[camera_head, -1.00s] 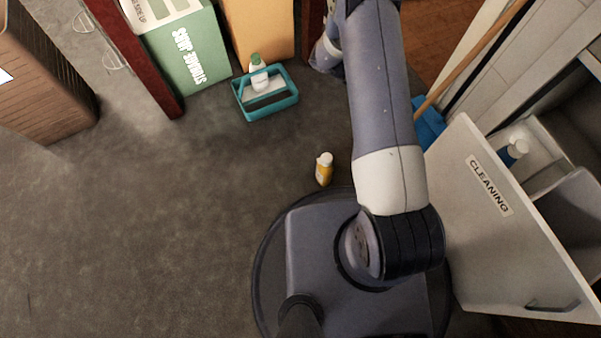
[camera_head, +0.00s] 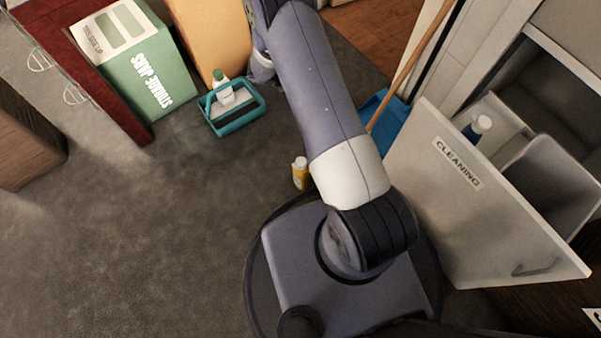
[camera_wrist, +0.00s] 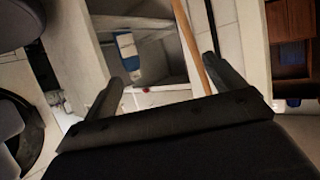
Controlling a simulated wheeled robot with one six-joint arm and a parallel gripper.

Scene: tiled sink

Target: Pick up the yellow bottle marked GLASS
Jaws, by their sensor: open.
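A small yellow bottle with a white cap (camera_head: 300,173) stands on the grey floor in the head view, just beyond the edge of my round base and left of my arm's white link. Its marking is too small to read. My gripper (camera_wrist: 163,72) shows in the wrist view with its two dark fingers wide apart and nothing between them. It faces the open cabinet, not the yellow bottle. In the head view the gripper itself is out of sight. I cannot make out the yellow bottle in the wrist view.
An open white front marked CLEANING (camera_head: 457,163) stands right of my base. A blue bottle with a white cap (camera_head: 477,128) is behind it, also in the wrist view (camera_wrist: 127,57). A teal caddy (camera_head: 233,122), green box (camera_head: 150,75) and broom handle (camera_head: 410,62) stand beyond.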

